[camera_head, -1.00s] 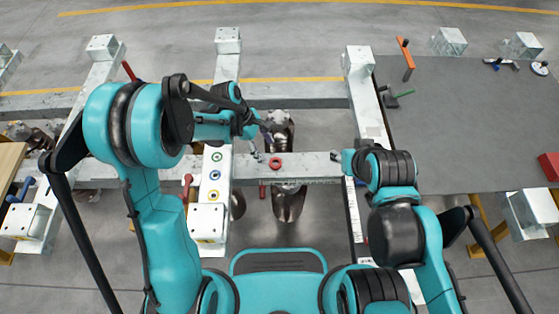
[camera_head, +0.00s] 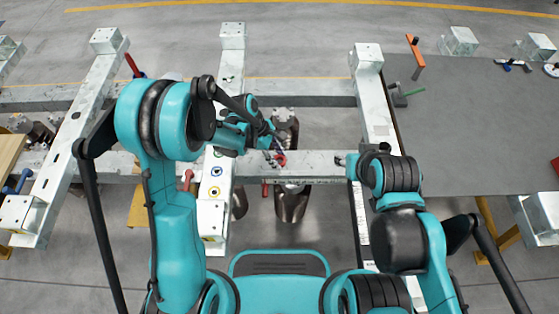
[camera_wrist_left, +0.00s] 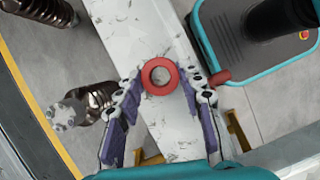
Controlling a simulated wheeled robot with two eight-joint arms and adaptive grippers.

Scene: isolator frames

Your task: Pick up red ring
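The red ring (camera_head: 281,160) lies on the grey cross beam (camera_head: 315,168). In the left wrist view the red ring (camera_wrist_left: 149,78) lies flat on the beam's pale top, between the fingertips. My left gripper (camera_head: 277,155) is over it, partly covering it in the head view. In the wrist view my left gripper (camera_wrist_left: 167,84) is open, with a finger on each side of the ring and small gaps. Whether the fingers are level with the ring is hard to tell. My right gripper (camera_head: 341,160) is near the beam's right end; its fingers are too small to judge.
Green (camera_head: 218,153), blue (camera_head: 216,171) and yellow (camera_head: 214,191) rings sit on the white beam at left. A red handle (camera_head: 265,188) sticks out by the cross beam's near side, close to the left gripper. Dark metallic parts (camera_head: 292,204) stand around the beam.

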